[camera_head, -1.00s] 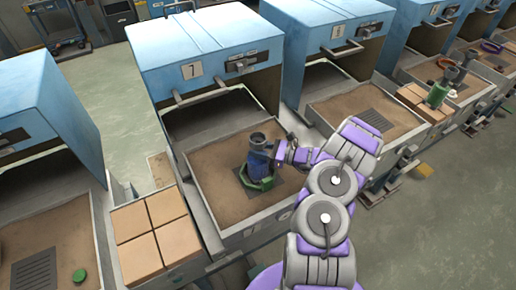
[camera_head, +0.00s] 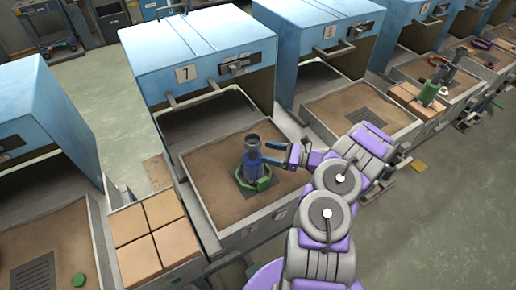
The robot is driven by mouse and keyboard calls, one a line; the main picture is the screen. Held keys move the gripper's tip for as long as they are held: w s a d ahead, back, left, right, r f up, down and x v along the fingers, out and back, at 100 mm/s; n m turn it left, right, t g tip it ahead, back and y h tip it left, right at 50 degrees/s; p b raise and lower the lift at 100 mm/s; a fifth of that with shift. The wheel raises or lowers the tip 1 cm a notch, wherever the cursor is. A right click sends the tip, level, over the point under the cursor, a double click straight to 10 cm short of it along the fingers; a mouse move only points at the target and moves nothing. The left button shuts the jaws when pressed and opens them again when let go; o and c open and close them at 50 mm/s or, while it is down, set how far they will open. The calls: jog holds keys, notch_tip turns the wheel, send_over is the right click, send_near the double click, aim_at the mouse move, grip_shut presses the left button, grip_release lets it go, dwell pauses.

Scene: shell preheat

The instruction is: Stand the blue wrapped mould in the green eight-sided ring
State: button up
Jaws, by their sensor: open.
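The blue wrapped mould (camera_head: 253,161), with a dark grey cup-shaped top, stands upright on the sand bed of furnace 7. Its base is inside the green eight-sided ring (camera_head: 265,184), which lies over a dark grate. My gripper (camera_head: 271,153) is just to the right of the mould, with its fingers pointing left toward it. The fingers are open and appear apart from the mould, though the small gap is hard to judge. The far side of the ring is hidden behind the mould.
The sand tray (camera_head: 214,197) has grey raised walls around the mould. The blue furnace 7 (camera_head: 200,45) opens behind it. Tan blocks (camera_head: 150,235) sit to the left. A green cylinder (camera_head: 432,90) stands at the bay on the right.

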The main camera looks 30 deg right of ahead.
jog(key=v, duration=0.5)
jog(key=shift+s+p, duration=0.1)
jog(key=shift+p, duration=0.25)
